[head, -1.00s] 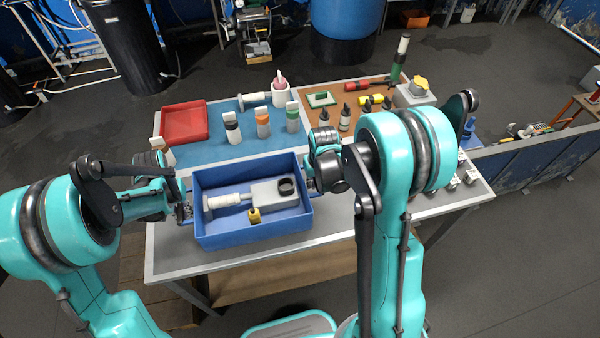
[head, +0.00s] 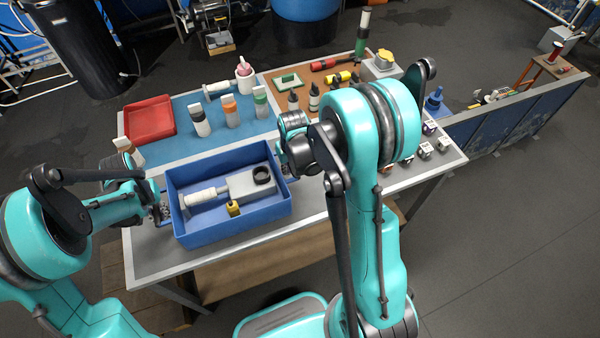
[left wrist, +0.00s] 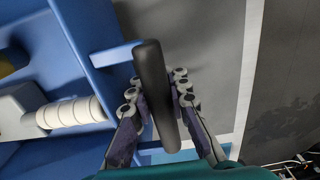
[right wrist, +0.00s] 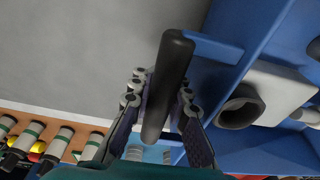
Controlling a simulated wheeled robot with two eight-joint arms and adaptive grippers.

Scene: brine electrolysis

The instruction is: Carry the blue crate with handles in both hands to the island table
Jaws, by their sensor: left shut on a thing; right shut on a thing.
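The blue crate (head: 232,232) is at the near edge of the grey table (head: 160,262), roughly level. I cannot tell whether it rests on the top or is held just above it. It contains a white cylinder (head: 203,197), a grey block with a dark ring (head: 250,186) and a small yellow piece (head: 233,208). My left gripper (head: 164,212) is shut on the crate's left handle, a black bar (left wrist: 152,90) between the fingers in the left wrist view. My right gripper (head: 288,170) is shut on the right handle, a black bar (right wrist: 168,85) in the right wrist view.
Behind the crate, a red tray (head: 150,120) and several bottles (head: 230,110) stand on a blue mat. A brown mat (head: 290,78) holds tools and more bottles. Small blocks (head: 425,148) line the table's right side. Dark floor (head: 500,230) is open at right, below a blue partition (head: 520,118).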

